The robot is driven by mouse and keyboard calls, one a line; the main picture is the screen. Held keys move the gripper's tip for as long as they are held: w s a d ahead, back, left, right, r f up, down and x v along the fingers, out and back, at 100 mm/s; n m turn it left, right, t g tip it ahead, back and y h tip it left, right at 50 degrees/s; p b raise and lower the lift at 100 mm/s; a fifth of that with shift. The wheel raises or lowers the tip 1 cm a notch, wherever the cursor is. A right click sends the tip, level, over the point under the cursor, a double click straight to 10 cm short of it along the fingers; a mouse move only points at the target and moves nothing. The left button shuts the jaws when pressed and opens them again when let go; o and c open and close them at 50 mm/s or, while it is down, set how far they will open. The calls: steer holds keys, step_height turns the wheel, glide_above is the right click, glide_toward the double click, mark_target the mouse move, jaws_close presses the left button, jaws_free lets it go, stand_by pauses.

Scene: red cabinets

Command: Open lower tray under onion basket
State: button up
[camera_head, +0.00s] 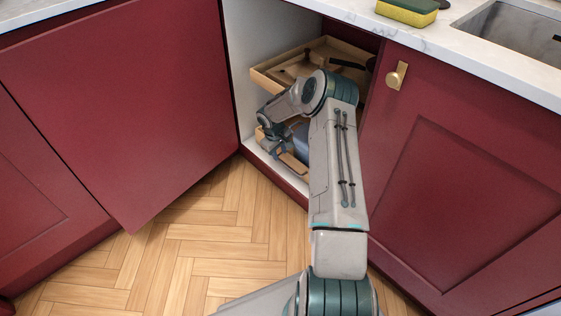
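The cabinet under the counter is open. An upper wooden tray (268,84) shows inside it, and a lower wooden tray (293,168) sits below, near the cabinet floor. My arm reaches into the opening and hides much of both trays. My gripper (268,145) is at the front left of the lower tray, close to its front edge. Its fingers are small and dark here, so I cannot tell whether they touch the tray or are open. A bluish thing (301,138) shows partly behind my wrist. I cannot make out an onion basket.
A red cabinet door (125,100) stands open on the left. A closed red door (470,190) with a brass knob (396,75) is on the right. A sponge (407,11) lies on the counter beside the sink (515,40). The wooden floor (210,240) in front is clear.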

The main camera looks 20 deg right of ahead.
mark_target(282, 161)
steer(key=f, duration=0.2)
steer(key=f+b, duration=0.1)
steer(key=f, duration=0.1)
steer(key=shift+w+d, duration=0.15)
steer(key=shift+d, duration=0.2)
jaws_close()
